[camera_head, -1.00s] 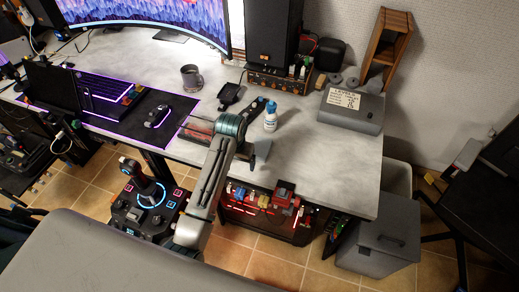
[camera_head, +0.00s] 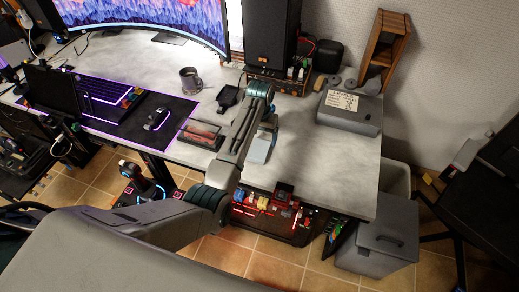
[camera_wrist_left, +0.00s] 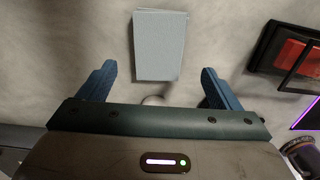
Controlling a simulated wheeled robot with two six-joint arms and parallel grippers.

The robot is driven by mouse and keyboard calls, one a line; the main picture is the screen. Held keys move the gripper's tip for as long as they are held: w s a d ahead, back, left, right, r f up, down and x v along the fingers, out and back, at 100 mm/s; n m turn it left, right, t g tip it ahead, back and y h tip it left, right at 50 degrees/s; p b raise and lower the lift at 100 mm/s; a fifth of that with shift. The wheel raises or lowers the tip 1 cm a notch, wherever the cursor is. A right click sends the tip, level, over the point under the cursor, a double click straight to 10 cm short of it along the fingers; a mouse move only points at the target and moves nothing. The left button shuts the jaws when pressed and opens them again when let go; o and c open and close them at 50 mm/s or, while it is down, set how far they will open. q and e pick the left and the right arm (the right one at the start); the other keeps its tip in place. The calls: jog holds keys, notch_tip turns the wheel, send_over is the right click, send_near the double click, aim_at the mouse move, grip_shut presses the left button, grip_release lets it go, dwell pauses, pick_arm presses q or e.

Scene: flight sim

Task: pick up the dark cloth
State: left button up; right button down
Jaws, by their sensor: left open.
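A flat grey-blue rectangle (camera_wrist_left: 159,45), which looks like the folded cloth, lies on the pale desktop in the left wrist view. In the head view it shows near the desk's front edge (camera_head: 259,150), partly covered by my left arm. My left gripper (camera_wrist_left: 158,69) is open, its two blue fingers apart with nothing held between them. In the wrist view the rectangle lies just ahead of the fingertips. In the head view the gripper (camera_head: 267,122) is over the desk, just behind the rectangle and largely hidden by the wrist. My right gripper is not in view.
A clear case with red contents (camera_head: 201,134) lies left of the arm. A mug (camera_head: 190,78), a black stand (camera_head: 227,97) and a speaker (camera_head: 272,35) stand behind. A grey box (camera_head: 350,112) is at right.

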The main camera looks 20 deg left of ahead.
aim_at(259, 148)
pick_arm(q)
jog(key=shift+s+f, duration=0.1)
jog(key=shift+f, duration=0.2)
jog(key=f+p, duration=0.1)
jog(key=f, duration=0.2)
jog(key=shift+s+f+p, duration=0.2)
jog(key=shift+f+p, duration=0.1)
jog(key=shift+p, duration=0.05)
jog(key=shift+f, duration=0.5)
jog(key=c, duration=1.1)
